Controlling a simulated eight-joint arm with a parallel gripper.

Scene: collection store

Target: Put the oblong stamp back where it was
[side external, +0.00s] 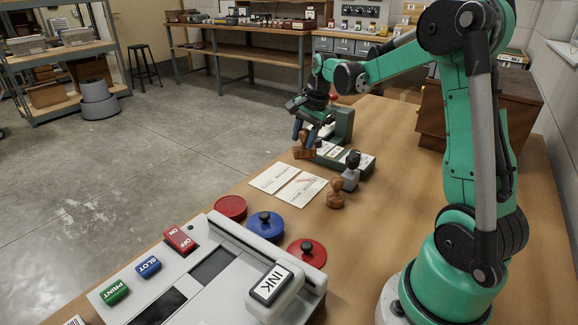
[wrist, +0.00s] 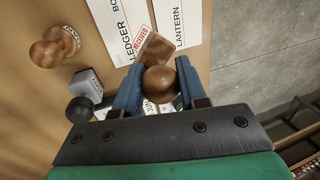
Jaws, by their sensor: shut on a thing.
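My gripper (side external: 306,140) is shut on the oblong stamp (side external: 301,153), a brown wooden stamp. In the wrist view my gripper (wrist: 160,98) has its blue fingers on either side of the stamp's round knob, and the stamp's oblong wooden base (wrist: 155,47) shows beyond it. The side view puts it at the left end of the green and grey rack (side external: 345,155); I cannot tell its height. A grey block stamp with a black knob (side external: 351,171) and a round wooden stamp (side external: 336,194) stand near the rack. Both also show at left in the wrist view.
Two paper cards (side external: 299,190) lie on the table, one with a red mark. A red pad (side external: 230,207), a blue pad (side external: 265,224) and another red pad (side external: 307,252) stand nearer. A grey machine (side external: 200,270) fills the near left. A wooden cabinet (side external: 500,115) stands at right.

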